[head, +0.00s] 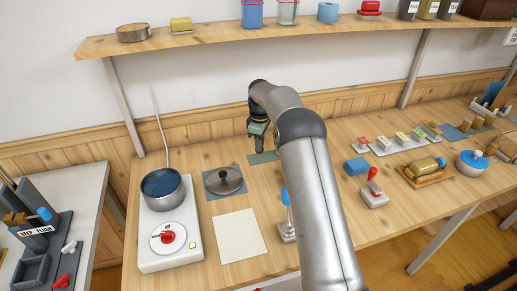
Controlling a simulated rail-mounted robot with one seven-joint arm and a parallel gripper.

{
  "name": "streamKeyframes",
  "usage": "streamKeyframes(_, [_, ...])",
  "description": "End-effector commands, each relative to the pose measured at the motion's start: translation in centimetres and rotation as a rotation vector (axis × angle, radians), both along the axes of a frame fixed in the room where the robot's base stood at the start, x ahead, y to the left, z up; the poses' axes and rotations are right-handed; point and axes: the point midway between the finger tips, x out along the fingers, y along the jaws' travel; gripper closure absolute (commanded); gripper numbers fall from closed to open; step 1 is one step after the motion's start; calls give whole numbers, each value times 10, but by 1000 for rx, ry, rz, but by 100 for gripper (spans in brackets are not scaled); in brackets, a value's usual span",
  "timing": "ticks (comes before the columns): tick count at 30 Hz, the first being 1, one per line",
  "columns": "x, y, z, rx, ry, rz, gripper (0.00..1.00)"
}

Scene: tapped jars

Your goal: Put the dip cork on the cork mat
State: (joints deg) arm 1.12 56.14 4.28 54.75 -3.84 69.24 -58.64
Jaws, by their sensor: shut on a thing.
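My gripper (257,131) is at the end of the bent arm, pointing down over the back middle of the bench. It is shut, but what it holds is too small and dark to make out, so I cannot tell whether it is the dip cork. A small grey-blue mat (262,158) lies on the bench just below it, partly hidden by my arm. Another blue mat (453,132) lies at the far right, beside several tan cork-like pieces (477,123). I cannot tell which mat is the cork mat.
A hot plate (170,257) with a blue-filled pot (162,187) stands at the left. A lid (223,181) lies on a dark mat near a pale sheet (238,236). At the right are a blue block (355,166), a red-handled lever (373,190) and a bottle cradle (428,178).

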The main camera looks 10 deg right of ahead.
Motion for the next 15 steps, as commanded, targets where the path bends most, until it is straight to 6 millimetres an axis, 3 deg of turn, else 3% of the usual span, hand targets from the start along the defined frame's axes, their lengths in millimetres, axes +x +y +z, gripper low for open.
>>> streamKeyframes(7, [2,5,-33,0,2,0,100])
streamKeyframes(15, [2,5,-37,0,0,0,100])
